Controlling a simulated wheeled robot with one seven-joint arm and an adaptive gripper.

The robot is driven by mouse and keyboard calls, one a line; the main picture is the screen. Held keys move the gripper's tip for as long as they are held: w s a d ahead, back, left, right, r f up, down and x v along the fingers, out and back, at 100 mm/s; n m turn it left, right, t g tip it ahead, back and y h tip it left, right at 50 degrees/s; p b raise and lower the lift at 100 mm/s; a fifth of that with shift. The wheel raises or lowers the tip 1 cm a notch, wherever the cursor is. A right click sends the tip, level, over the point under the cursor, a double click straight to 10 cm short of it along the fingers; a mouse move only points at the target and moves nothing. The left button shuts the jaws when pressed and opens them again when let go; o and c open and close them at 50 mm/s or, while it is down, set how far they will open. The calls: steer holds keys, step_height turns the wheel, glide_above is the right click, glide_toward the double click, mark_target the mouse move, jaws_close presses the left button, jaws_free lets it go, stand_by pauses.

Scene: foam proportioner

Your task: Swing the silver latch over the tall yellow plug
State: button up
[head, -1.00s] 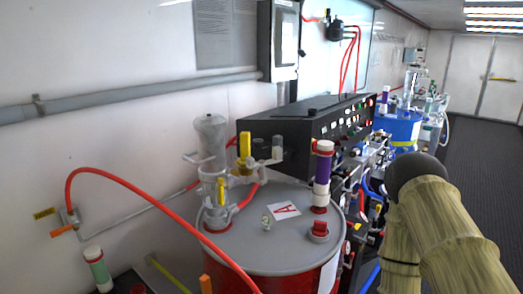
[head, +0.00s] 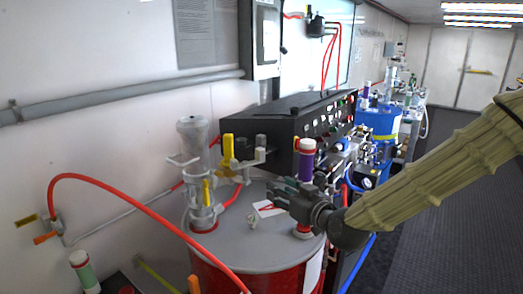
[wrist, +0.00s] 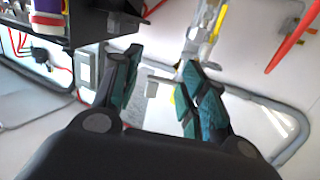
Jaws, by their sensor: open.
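The tall yellow plug (head: 228,150) stands upright above the drum, at the top of the metal fitting. A silver piece (head: 260,150), likely the latch, sits just right of it and is not over the plug. A shorter yellow part (head: 206,192) is lower, by the clear cylinder. My gripper (head: 283,192) is above the drum's right side, below and right of the plug, apart from it and empty. In the wrist view its teal fingers (wrist: 160,90) are spread, and a yellow part with silver metal (wrist: 213,25) shows beyond them.
The red drum (head: 250,278) with a grey lid is below my gripper. A purple-banded tube (head: 306,160) stands close behind my gripper. A black control box (head: 283,128) is behind the fittings. A red hose (head: 130,196) arches at left. Dark floor is open at right.

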steer(key=t+y, duration=0.1)
glide_toward(262, 153)
steer(key=shift+n, duration=0.4)
steer(key=p+x, duration=0.4)
steer(key=x, duration=0.7)
steer(key=shift+w+p, duration=0.1)
steer(key=shift+p, duration=0.3)
